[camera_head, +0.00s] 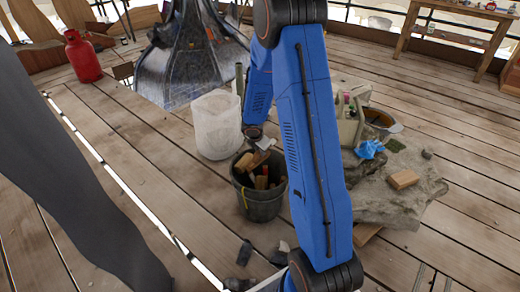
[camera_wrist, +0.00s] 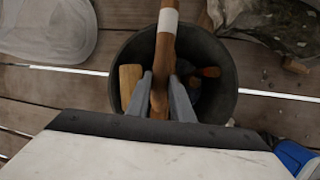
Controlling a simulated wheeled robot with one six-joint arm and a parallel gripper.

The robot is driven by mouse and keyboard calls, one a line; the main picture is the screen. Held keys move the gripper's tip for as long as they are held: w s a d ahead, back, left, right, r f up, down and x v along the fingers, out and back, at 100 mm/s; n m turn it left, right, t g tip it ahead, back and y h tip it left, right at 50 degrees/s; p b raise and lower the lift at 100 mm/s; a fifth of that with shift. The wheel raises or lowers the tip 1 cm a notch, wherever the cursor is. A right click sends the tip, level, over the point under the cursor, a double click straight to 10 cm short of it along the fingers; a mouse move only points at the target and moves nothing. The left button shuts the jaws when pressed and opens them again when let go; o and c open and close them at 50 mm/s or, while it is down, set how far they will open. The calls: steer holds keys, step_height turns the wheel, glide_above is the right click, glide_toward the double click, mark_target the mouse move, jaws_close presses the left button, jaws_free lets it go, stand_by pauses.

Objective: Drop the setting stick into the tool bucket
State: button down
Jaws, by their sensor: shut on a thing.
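The setting stick (camera_wrist: 165,50) is a brown wooden rod with a white band near its far end. My gripper (camera_wrist: 161,92) is shut on it, with one grey finger on each side. The stick is over the mouth of the dark tool bucket (camera_wrist: 228,75) in the wrist view. In the head view the bucket (camera_head: 262,208) stands on the planks with wooden-handled tools in it. Whether the stick touches the bucket I cannot tell.
A whitish translucent bin (camera_head: 215,125) stands just behind the bucket. A red gas cylinder (camera_head: 82,57) is at the far left. Dark lumps lie in front of the bucket.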

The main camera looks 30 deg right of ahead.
steer(key=c, duration=1.5)
jaws_free()
steer(key=shift+r, duration=0.15)
steer(key=v, duration=1.7)
steer(key=shift+s, duration=0.1)
steer(key=shift+r, duration=0.1)
